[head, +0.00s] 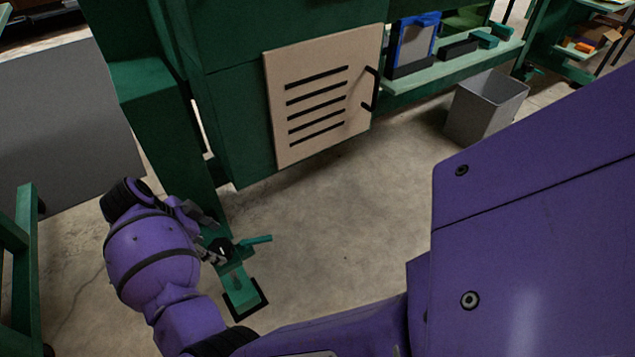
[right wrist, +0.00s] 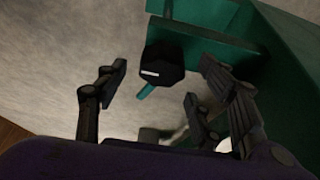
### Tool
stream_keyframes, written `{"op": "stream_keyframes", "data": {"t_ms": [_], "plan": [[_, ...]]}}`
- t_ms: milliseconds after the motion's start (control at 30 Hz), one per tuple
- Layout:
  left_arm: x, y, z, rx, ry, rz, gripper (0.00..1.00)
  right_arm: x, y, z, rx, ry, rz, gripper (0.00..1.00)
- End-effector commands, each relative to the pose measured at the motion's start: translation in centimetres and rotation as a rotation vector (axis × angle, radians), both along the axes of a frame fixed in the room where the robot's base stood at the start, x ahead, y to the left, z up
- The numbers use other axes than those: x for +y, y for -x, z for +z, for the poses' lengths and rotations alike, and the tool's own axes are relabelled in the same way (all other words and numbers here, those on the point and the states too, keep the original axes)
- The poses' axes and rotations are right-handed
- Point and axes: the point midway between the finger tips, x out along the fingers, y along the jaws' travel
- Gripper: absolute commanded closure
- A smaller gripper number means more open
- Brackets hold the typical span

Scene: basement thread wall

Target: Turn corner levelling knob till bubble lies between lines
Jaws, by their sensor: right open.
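The levelling knob (head: 222,248) is black with a white mark on it. It sits low on a green foot bracket (head: 240,290) at the corner of the green machine. My right gripper (head: 210,236) is at the knob in the head view. In the right wrist view the black knob (right wrist: 163,65) shows faceted sides and a white bar, and lies between the spread fingers of my open right gripper (right wrist: 158,85). I see a gap on each side, with no clear contact. A teal lever (head: 256,240) sticks out beside the knob. I cannot make out a bubble or its lines. My left gripper is not in view.
The green machine leg (head: 165,130) stands close by my right gripper. A beige slotted panel (head: 322,95) with a black handle is above. A grey bin (head: 485,108) stands at the right. The concrete floor (head: 330,220) between is clear.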

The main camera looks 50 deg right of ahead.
Motion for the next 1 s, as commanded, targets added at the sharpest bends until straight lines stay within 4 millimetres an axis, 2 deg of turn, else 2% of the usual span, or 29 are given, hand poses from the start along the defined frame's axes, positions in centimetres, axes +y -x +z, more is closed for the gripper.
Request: {"op": "stream_keyframes", "data": {"t_ms": [33, 133, 300, 467, 800, 1000], "plan": [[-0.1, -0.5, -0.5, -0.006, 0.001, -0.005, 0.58, -0.5, 0.3, -1.4, 0.006, 0.003, -0.002, 0.38], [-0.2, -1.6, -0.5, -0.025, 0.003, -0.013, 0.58, -1.0, 0.4, -2.6, 0.004, 0.002, -0.002, 0.38], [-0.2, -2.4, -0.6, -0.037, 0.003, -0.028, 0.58, -1.3, 0.4, -3.2, 0.001, 0.002, -0.001, 0.38], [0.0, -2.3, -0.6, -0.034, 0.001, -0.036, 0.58, -1.3, 0.4, -3.1, 0.000, 0.002, -0.001, 0.38], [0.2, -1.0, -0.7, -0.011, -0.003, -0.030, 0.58, -1.2, 0.4, -3.0, 0.002, 0.002, -0.002, 0.81], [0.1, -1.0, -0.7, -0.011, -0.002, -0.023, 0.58, -1.2, 0.5, -3.0, 0.004, 0.000, -0.015, 0.81]]}}
